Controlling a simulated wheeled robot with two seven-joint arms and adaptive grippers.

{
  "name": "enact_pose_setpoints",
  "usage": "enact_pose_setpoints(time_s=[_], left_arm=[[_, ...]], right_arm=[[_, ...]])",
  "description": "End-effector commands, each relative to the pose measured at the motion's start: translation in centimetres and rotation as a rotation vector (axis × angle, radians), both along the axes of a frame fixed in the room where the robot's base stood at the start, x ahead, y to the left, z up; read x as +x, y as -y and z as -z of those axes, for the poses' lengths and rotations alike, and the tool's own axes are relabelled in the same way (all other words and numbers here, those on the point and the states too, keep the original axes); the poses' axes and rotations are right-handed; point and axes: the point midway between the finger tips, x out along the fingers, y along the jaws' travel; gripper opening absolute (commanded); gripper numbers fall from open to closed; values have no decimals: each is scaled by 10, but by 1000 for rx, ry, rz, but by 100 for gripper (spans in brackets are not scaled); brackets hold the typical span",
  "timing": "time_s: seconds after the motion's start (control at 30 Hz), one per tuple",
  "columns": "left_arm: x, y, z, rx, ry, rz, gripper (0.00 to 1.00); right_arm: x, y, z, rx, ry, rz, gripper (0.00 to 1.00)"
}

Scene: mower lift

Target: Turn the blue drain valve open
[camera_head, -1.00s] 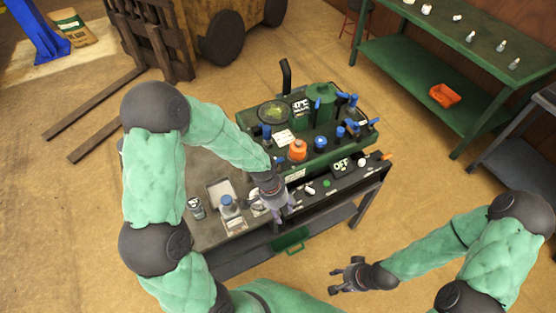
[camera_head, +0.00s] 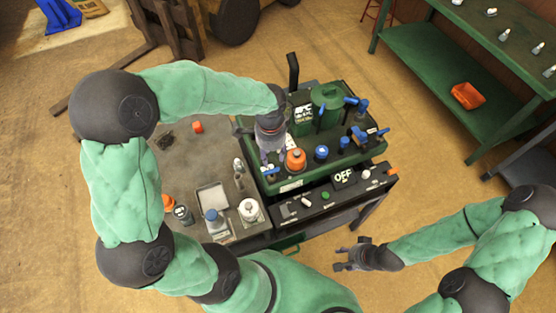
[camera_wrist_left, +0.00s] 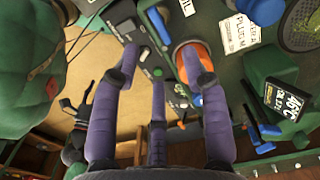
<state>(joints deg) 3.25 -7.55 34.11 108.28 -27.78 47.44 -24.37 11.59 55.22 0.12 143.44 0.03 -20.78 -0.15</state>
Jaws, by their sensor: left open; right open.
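A green machine (camera_head: 330,170) sits on the workbench and carries several blue handles and caps. I cannot tell which is the drain valve. One blue handle (camera_head: 270,172) is at the machine's front left corner, just under my left gripper (camera_head: 268,155). Others are a blue cap (camera_head: 321,152) and blue handles (camera_head: 357,103) on the right side. My left gripper is open, fingers pointing down, beside the orange cap (camera_head: 295,160). In the left wrist view its purple fingers (camera_wrist_left: 155,80) are spread near the orange cap (camera_wrist_left: 196,62). My right gripper (camera_head: 345,259) is open and empty, in front of the bench.
Small bottles and a tray (camera_head: 212,197) stand on the bench at left. A green shelf table (camera_head: 440,70) with an orange bin (camera_head: 467,96) is at the back right.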

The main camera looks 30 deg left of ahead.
Motion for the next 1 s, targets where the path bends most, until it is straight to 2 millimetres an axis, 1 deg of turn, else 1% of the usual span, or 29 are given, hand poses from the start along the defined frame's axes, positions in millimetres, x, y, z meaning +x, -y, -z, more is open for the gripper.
enact_pose_setpoints(time_s=[0.17, 0.4, 0.5, 0.6, 0.8, 1.0], left_arm=[[-1, 0, 24, 0, -4, 0, 45], [-1, 0, 67, -2, -4, 0, 45], [-1, 0, 83, -1, -3, 0, 45], [0, 0, 94, -1, -2, -1, 45], [0, 0, 105, -2, -1, -1, 45], [0, 0, 106, -1, -1, -1, 45]], right_arm=[[-1, 0, 7, 0, -1, 0, 45], [0, 0, 18, 0, 0, 0, 45], [0, 0, 22, 0, 0, 0, 45], [0, 0, 24, 0, 0, 0, 45], [0, 0, 27, 0, 0, 0, 45], [0, 0, 27, 0, 0, 0, 45]])
